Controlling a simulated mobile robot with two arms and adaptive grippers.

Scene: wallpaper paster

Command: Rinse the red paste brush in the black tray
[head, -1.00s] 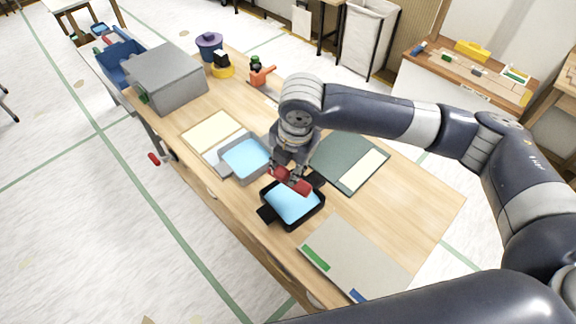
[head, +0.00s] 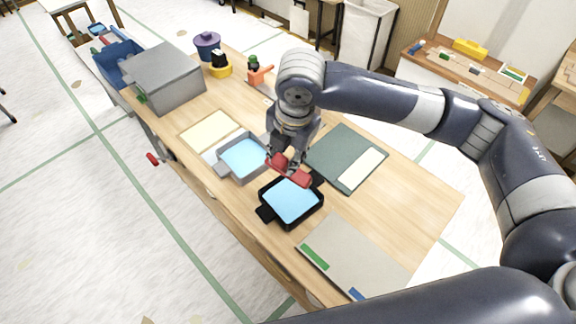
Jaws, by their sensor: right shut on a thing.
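The black tray (head: 265,213) stands on the wooden table and holds light blue liquid. My right gripper (head: 287,162) points down at the tray's far edge and is shut on the red paste brush (head: 291,174). The red part lies across, just above the far rim of the black tray. I cannot tell whether any of the brush touches the tray or the liquid; its bristles are not clear to see. My left gripper is not in view.
A grey tray (head: 222,170) with blue liquid stands close on the left. A dark green board (head: 335,150) lies behind, and a grey board (head: 340,255) lies in front right. A grey box (head: 168,80) stands at the far left end. The table's right part is clear.

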